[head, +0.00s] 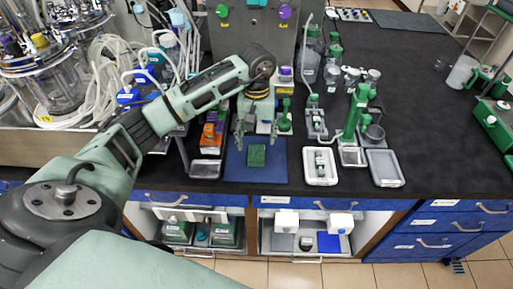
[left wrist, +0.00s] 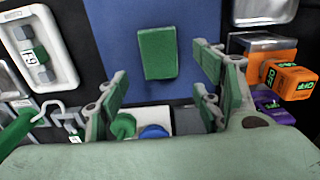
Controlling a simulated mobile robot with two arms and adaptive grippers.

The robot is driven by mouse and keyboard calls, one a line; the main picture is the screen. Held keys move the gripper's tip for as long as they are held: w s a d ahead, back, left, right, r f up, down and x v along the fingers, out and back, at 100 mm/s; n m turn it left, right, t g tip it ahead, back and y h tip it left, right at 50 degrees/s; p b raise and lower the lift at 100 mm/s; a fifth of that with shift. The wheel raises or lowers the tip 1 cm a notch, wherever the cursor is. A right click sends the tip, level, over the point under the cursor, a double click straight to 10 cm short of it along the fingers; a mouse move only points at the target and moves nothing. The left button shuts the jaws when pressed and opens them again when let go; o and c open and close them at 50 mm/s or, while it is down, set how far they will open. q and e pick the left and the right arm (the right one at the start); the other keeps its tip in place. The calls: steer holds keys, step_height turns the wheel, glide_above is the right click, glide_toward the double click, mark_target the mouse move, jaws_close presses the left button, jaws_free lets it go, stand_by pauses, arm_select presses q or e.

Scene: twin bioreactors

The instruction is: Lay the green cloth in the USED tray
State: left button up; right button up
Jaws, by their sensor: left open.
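The green cloth (head: 256,155) lies folded as a small rectangle on a blue mat (head: 240,177) near the bench's front edge. It also shows in the left wrist view (left wrist: 157,54), flat on the blue. My left gripper (head: 257,132) is open and empty, pointing down above the mat, with its fingers apart on either side of the cloth's line. In the left wrist view the gripper's fingers (left wrist: 162,80) do not touch the cloth. A grey tray (head: 384,180) and a white tray (head: 320,180) sit right of the mat; I cannot read a USED label on either. My right gripper is not in view.
The white tray holds a small green-and-grey item. A green stand (head: 352,115) rises behind the trays. An orange device (head: 211,135) and small metal tray (head: 205,170) stand left of the mat. Glass vessels and tubing crowd the left. The bench's right side is largely clear.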

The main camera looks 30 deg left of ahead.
arm_select(q)
step_height(320, 180, up, 6)
steer(key=shift+f+b, duration=0.1)
steer(key=shift+b, duration=0.5)
steer(key=shift+o, duration=0.5)
steer(key=shift+r, duration=0.2)
glide_toward(257, 151)
steer(key=shift+s+a+f, duration=0.15)
steer(key=shift+s+f, duration=0.5)
steer(key=shift+s, duration=0.15)
steer(key=f+p, duration=0.1)
steer(key=f, duration=0.2)
steer(key=w+f+p, duration=0.1)
steer(key=f, duration=0.3)
steer(key=shift+w+p, duration=0.15)
steer(key=shift+p, duration=0.2)
steer(key=shift+f, duration=0.3)
steer(key=shift+c, duration=0.2)
steer(key=c, duration=1.1)
